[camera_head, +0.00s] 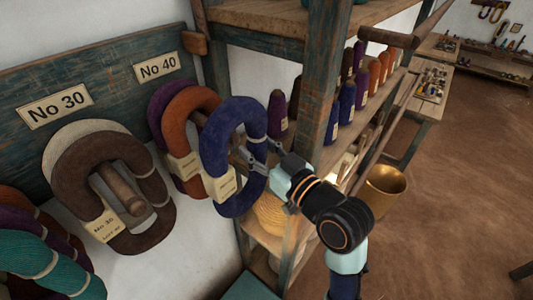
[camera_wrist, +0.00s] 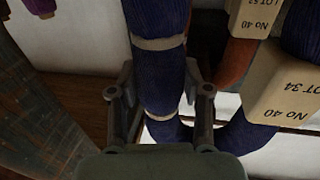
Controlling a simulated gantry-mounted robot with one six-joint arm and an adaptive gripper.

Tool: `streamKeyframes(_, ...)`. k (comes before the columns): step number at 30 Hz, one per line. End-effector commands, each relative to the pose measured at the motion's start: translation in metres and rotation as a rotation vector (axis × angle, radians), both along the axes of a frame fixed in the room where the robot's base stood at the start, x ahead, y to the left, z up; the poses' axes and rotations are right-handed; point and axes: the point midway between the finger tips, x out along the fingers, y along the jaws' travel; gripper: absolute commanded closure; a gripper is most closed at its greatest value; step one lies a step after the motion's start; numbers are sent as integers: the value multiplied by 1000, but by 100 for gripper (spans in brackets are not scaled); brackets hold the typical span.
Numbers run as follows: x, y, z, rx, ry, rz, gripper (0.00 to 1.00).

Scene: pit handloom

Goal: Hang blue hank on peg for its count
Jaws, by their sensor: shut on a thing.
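My gripper (camera_head: 257,152) is shut on the right-hand strand of the blue hank (camera_head: 213,148), a tall loop hanging upright with a paper tag (camera_head: 222,187). In the wrist view the dark blue strand (camera_wrist: 158,75) runs between both fingers (camera_wrist: 160,97), and a tag (camera_wrist: 288,88) reads No 40, upside down. The blue hank is just in front of an orange hank (camera_head: 192,100) and a purple hank (camera_head: 158,108) under the No 40 sign (camera_head: 157,67).
The No 30 sign (camera_head: 55,106) is left, above brown and cream hanks on a wooden peg (camera_head: 122,190). Teal and purple hanks hang at lower left. A shelf post (camera_head: 323,80) and shelves of cones stand close right of the hank. A brass pot (camera_head: 384,188) is behind my arm.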

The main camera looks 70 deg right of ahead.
Motion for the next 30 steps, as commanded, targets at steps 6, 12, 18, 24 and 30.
streamKeyframes(6,15,-6,-1,-1,-2,1,93)
streamKeyframes(12,28,-11,-1,-1,-1,1,93)
streamKeyframes(18,41,-17,-2,0,-1,0,93)
streamKeyframes(24,52,-22,-8,1,-1,0,93)
streamKeyframes(30,59,-25,-19,0,0,0,93)
